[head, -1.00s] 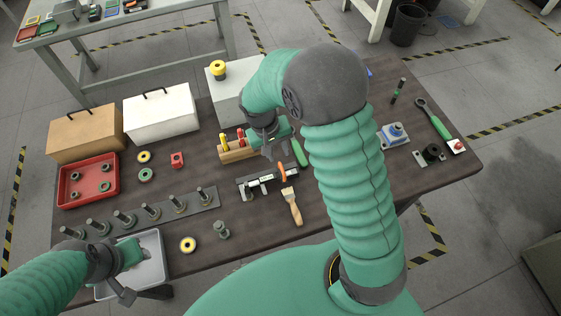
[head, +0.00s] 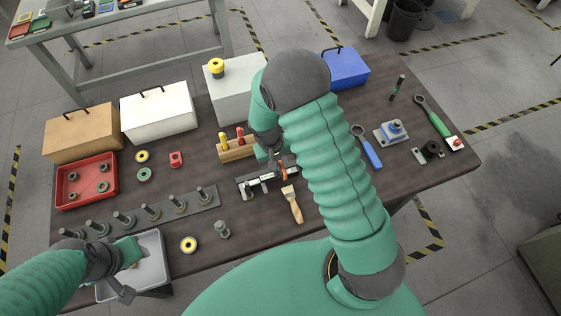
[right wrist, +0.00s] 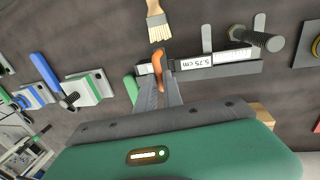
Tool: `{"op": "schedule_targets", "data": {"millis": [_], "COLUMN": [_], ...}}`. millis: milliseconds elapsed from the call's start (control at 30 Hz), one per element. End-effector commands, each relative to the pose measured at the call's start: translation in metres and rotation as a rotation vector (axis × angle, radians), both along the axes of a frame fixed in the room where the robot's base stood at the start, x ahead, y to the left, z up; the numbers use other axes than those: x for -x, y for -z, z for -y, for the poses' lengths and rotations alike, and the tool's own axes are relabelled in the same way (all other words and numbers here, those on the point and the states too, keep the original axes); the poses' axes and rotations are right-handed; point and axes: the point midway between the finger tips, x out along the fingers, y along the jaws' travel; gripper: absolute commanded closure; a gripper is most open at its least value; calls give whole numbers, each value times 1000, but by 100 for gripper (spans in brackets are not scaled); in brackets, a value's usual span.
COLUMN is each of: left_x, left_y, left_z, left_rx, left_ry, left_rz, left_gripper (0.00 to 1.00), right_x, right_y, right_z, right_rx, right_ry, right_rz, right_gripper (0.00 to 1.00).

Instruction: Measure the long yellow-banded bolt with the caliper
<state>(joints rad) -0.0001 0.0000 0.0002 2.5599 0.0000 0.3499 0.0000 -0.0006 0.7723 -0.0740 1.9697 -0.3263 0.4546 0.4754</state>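The caliper (head: 262,181) lies on the dark table. Its display reads 5.75 cm in the right wrist view (right wrist: 190,61), and an orange tab (right wrist: 158,70) stands on it. My right gripper (right wrist: 160,68) has its fingers on either side of this tab; whether they press on it is unclear. A threaded grey bolt (right wrist: 258,39) shows near the caliper's jaws in the right wrist view. Several bolts (head: 151,211) stand in a rack at left. I cannot make out a yellow band on any bolt. My left gripper (head: 125,283) hangs over the grey tray, its finger gap unclear.
A paintbrush (head: 293,206) lies just in front of the caliper. A wooden block (head: 236,151) with red and yellow handles stands behind it. A separate bolt (head: 222,230) and a yellow ring (head: 188,245) are near the front edge. The grey tray (head: 158,250) is at front left.

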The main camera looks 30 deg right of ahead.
Motion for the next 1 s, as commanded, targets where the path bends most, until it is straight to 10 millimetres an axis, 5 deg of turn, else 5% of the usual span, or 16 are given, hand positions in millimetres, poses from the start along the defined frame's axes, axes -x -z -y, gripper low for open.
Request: {"op": "schedule_targets", "data": {"millis": [267, 567, 867, 900, 1000], "left_x": [0, 0, 0, 0, 0], "left_y": [0, 3, 3, 3, 3], "left_z": [0, 0, 0, 0, 0], "left_rx": [0, 0, 0, 0, 0], "left_ry": [0, 0, 0, 0, 0], "left_rz": [0, 0, 0, 0, 0], "left_gripper": [60, 60, 60, 60, 60], "right_x": [1, -9, -9, -9, -9], "right_y": [-1, -1, -1, -1, -1], "right_z": [-1, -38, -42, -42, -42], "right_rx": [0, 1, -1, -1, -1], "right_ry": [-1, -4, -1, -1, -1], "right_rz": [-2, -1, -1, -1, -1], "right_gripper": [100, 100, 100, 86, 72]}}
